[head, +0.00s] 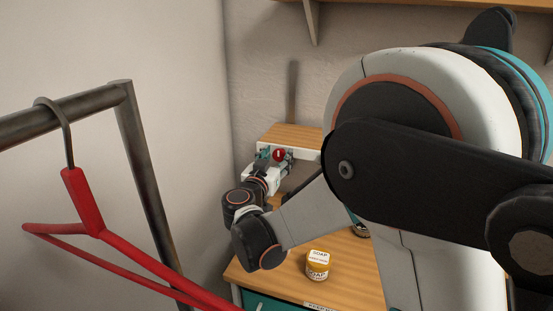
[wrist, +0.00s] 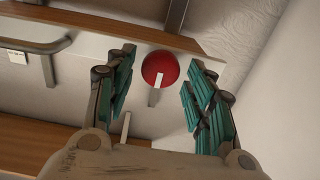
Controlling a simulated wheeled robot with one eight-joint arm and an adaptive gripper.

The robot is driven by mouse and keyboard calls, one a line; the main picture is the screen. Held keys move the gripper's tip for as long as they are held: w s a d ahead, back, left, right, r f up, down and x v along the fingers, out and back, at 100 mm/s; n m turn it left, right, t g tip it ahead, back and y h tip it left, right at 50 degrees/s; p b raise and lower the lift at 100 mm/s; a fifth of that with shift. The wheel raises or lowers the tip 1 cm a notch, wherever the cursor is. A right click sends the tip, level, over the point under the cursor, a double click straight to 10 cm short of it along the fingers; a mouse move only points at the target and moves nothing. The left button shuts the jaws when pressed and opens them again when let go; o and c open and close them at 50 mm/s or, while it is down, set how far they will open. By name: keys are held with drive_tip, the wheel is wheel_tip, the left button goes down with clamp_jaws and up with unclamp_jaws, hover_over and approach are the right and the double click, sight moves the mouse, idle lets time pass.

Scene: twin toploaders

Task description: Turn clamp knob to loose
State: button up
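The red round clamp knob (wrist: 160,69) is on the front of a white panel (wrist: 98,97) and carries a white pointer bar, which points down in the wrist view. A separate white mark (wrist: 126,127) lies lower left of it on the panel. In the head view the knob (head: 279,155) is small, with a white line on it. My gripper (wrist: 163,64) is open, its teal-padded fingers to the left and right of the knob with gaps on both sides. In the head view my gripper (head: 274,157) is at the panel, partly hidden by my wrist.
A wooden-topped bench (head: 285,277) holds a soap jar (head: 317,264) below my arm. A red hanger (head: 82,200) hangs on a metal rail (head: 145,165) at the left. A wooden shelf (head: 400,3) is above. A metal bar handle (wrist: 45,46) shows in the wrist view.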

drive_tip(key=c, duration=0.7)
